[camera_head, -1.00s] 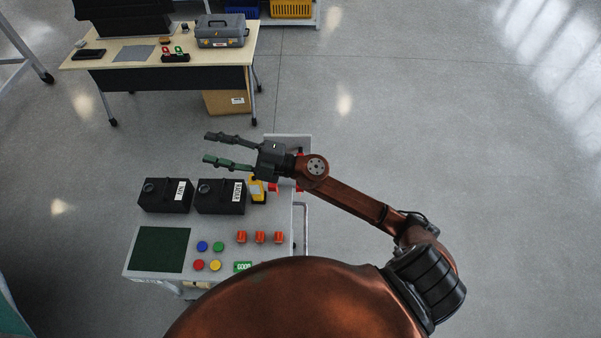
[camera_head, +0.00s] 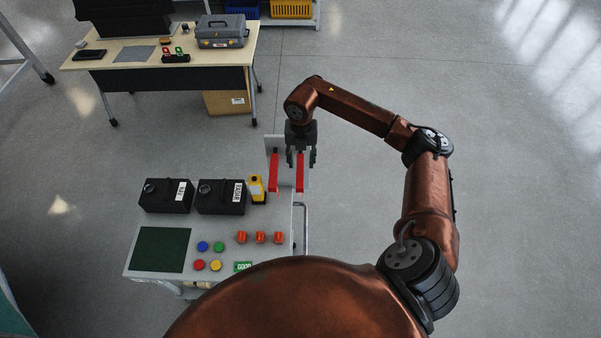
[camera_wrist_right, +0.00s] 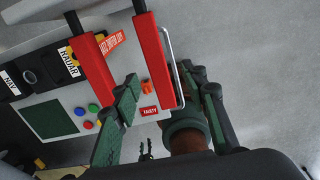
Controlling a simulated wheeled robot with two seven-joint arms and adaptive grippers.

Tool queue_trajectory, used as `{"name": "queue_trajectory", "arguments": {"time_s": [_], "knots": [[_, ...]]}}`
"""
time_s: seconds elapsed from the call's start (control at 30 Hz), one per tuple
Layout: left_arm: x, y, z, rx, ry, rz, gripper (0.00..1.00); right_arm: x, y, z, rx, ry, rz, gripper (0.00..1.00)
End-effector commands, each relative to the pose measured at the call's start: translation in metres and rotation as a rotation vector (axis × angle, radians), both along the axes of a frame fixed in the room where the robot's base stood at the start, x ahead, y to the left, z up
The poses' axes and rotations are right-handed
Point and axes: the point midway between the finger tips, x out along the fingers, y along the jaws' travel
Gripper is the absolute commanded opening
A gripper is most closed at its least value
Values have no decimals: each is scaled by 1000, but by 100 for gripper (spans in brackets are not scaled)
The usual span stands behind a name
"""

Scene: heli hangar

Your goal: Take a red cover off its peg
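In the right wrist view the left cover (camera_wrist_right: 92,62) and the right cover (camera_wrist_right: 153,55) show large. My right gripper (camera_head: 301,160) points down at the panel. Its fingers are apart, one on each side of the right cover; I cannot tell whether they touch it. A small dark two-pronged shape low in the wrist view may be my left gripper (camera_wrist_right: 146,148).
The bench (camera_head: 210,222) holds two black boxes (camera_head: 220,197), a yellow device (camera_head: 256,189), coloured round pieces (camera_head: 202,246), orange pieces (camera_head: 260,237) and a green mat (camera_head: 160,250). A metal rail (camera_head: 304,230) runs along its right edge. Floor to the right is clear.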

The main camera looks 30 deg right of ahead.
Motion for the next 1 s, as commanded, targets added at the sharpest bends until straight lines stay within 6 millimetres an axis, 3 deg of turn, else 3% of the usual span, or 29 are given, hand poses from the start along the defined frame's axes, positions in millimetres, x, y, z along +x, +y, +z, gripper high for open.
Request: {"name": "queue_trajectory", "arguments": {"time_s": [0.23, 0.4, 0.67, 1.0], "knots": [[1, 0, 22, 0, -1, 0, 40, -1, 4, -29, 3, 4, 2, 40], [1, 0, 27, 0, -1, 0, 40, 0, 4, -51, 3, 1, 2, 40], [0, 0, 26, 0, -1, 0, 40, 0, 4, -55, 2, 0, 4, 40], [0, 0, 26, 0, 0, 0, 40, 0, 4, -55, 3, -1, 4, 18]]}}
